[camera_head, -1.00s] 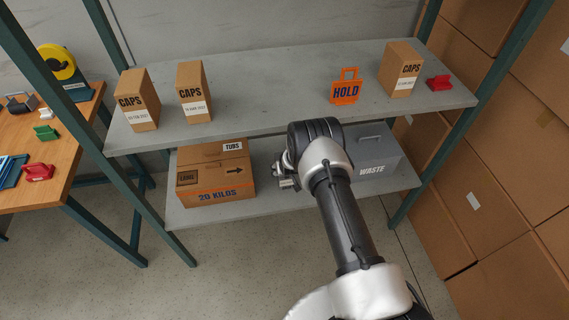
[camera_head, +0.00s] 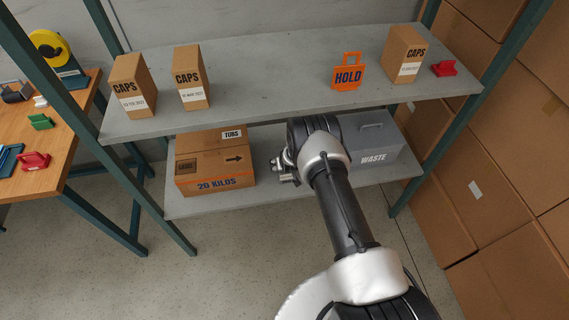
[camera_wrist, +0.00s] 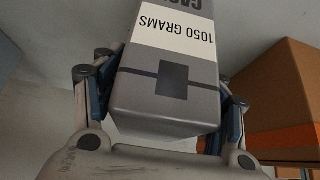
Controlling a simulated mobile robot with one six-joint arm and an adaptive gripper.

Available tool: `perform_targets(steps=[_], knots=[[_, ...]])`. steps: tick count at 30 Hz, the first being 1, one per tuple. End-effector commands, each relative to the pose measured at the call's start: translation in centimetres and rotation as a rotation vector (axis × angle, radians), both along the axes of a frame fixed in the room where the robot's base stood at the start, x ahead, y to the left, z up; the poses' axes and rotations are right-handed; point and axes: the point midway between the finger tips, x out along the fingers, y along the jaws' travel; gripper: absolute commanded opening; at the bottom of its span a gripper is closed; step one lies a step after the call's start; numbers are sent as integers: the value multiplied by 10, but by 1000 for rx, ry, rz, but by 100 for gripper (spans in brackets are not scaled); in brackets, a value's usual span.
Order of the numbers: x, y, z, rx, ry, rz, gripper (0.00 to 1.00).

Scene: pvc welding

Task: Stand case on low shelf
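The case (camera_wrist: 170,95) is a grey box with a white label reading "1050 GRAMS", upside down in the wrist view. My gripper (camera_wrist: 168,110) has one finger along each side of it, and both blue pads look pressed against it. In the head view my gripper (camera_head: 285,172) is at the low shelf (camera_head: 200,206), between the carton and the waste bin. The case is hidden there behind my arm. I cannot tell whether its base touches the shelf.
The "20 KILOS" carton (camera_head: 214,165) stands left on the low shelf; the grey waste bin (camera_head: 372,150) stands right. The upper shelf (camera_head: 270,90) above holds several CAPS boxes and an orange HOLD sign (camera_head: 347,76). A shelf post (camera_head: 447,135) is at right.

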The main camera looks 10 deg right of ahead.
Motion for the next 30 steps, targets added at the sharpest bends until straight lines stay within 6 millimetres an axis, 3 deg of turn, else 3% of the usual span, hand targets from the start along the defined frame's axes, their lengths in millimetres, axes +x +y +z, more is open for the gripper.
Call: perform_targets(steps=[5,17,30], knots=[[0,0,0,0,0,0,81],[0,0,5,0,0,0,81],[-46,0,79,0,0,0,81]])
